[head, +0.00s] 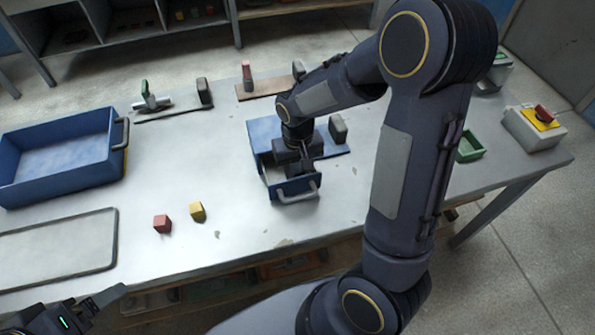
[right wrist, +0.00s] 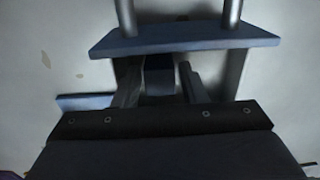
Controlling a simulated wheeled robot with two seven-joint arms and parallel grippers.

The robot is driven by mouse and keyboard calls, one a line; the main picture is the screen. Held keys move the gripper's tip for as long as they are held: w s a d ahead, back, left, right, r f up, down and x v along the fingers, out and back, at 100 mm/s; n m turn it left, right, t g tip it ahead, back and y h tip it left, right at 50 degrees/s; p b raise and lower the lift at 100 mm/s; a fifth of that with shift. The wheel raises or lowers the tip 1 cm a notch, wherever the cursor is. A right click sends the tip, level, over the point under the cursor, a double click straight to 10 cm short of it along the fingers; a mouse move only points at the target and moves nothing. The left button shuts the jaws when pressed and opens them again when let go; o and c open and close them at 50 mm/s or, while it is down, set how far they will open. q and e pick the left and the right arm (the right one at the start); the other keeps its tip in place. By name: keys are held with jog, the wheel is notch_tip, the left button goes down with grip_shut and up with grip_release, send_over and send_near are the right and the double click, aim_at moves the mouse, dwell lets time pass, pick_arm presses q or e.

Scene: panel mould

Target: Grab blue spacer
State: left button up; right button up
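A small dark blue block (right wrist: 159,76), which looks like the blue spacer, shows between the fingers of my right gripper (right wrist: 160,82) in the right wrist view. The fingers stand on either side of it with narrow gaps, so the gripper looks open. In the head view my right gripper (head: 306,165) points down into the blue panel mould (head: 263,131), and the arm and gripper hide the block there. The mould's front wall (right wrist: 185,39) carries a grey handle (head: 297,193). My left gripper (head: 98,302) shows only partly at the lower left, away from the mould.
A red block (head: 162,224) and a yellow block (head: 197,212) lie left of the mould on the white table. A blue tray (head: 60,180) and a flat framed panel (head: 62,248) are at the left. A green bin (head: 469,147) and a stop-button box (head: 535,127) are at the right.

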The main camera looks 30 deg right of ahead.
jog(key=shift+c, duration=0.2)
jog(key=c, duration=0.7)
